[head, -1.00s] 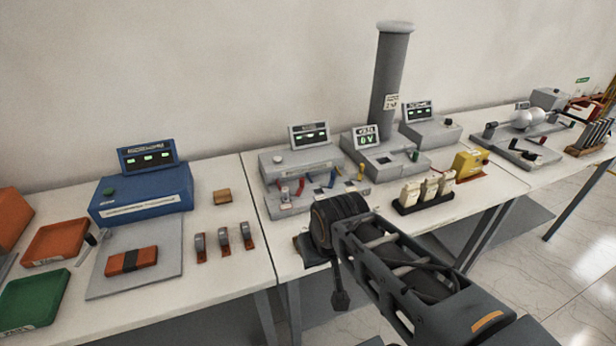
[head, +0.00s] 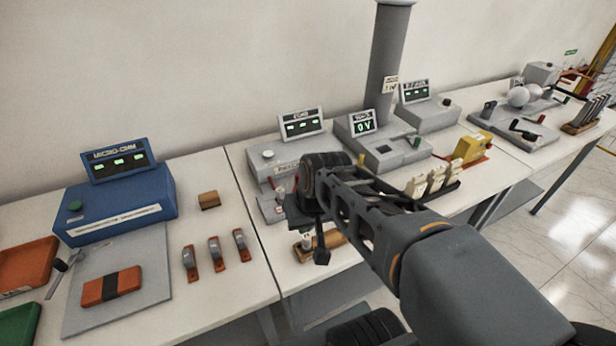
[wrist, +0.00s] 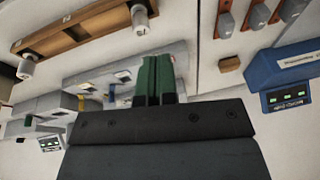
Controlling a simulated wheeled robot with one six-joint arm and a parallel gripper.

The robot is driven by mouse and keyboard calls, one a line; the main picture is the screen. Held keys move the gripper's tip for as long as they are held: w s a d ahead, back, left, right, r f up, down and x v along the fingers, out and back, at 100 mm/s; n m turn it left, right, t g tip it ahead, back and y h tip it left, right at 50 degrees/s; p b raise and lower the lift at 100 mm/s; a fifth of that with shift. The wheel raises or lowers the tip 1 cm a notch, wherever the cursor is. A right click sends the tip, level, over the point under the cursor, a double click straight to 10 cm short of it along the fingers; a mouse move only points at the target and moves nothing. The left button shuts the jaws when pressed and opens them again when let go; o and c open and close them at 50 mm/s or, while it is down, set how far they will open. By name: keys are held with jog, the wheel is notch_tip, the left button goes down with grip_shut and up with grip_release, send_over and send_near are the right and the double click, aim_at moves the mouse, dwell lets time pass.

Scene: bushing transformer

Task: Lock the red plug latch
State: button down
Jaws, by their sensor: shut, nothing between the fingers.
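My gripper (head: 321,256) points down over the near edge of the middle table in the head view. In the wrist view its green fingertips (wrist: 158,78) are together with nothing between them. The grey test unit (head: 272,205) stands beyond my arm, largely hidden by it. A small red part (head: 279,190) shows on it, too small to tell whether it is the plug latch. In the wrist view the unit (wrist: 125,70) lies behind and left of the fingertips, with yellow and blue parts showing. I cannot make out a red latch there. The fingertips appear clear of the unit.
A wooden base (head: 330,240) with pale cylinders lies close by my gripper; it also shows in the wrist view (wrist: 85,27). A blue micro-ohm meter (head: 118,200), several clamps (head: 214,255) and a wooden block (head: 208,200) stand left. White pieces (head: 432,180) stand right of my arm.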

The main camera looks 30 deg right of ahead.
jog(key=w+d+f+m+t+y, duration=0.2)
jog(key=w+d, duration=0.4)
jog(key=d, duration=0.4)
jog(key=w+d+f+m+t+y, duration=0.1)
jog(key=w+d+m+t+y, duration=0.2)
jog(key=d, duration=0.6)
jog(key=w+m+y, duration=0.2)
jog(key=w+m, duration=0.1)
jog(key=shift+d+f+t+b, duration=0.35)
jog(key=shift+d+t+b, duration=0.05)
jog(key=shift+w, duration=0.15)
jog(key=p+x, duration=0.1)
jog(key=x, duration=0.8)
jog(key=shift+a+p, duration=0.25)
jog(key=shift+p, duration=0.15)
jog(key=shift+w+a+f+p, duration=0.15)
jog(key=shift+w+a+p, duration=0.4)
jog(key=shift+w+a, duration=0.6)
jog(key=shift+w+a+f, duration=0.1)
jog(key=shift+w+a, duration=0.25)
jog(key=shift+w, duration=0.25)
jog(key=shift+a, duration=0.1)
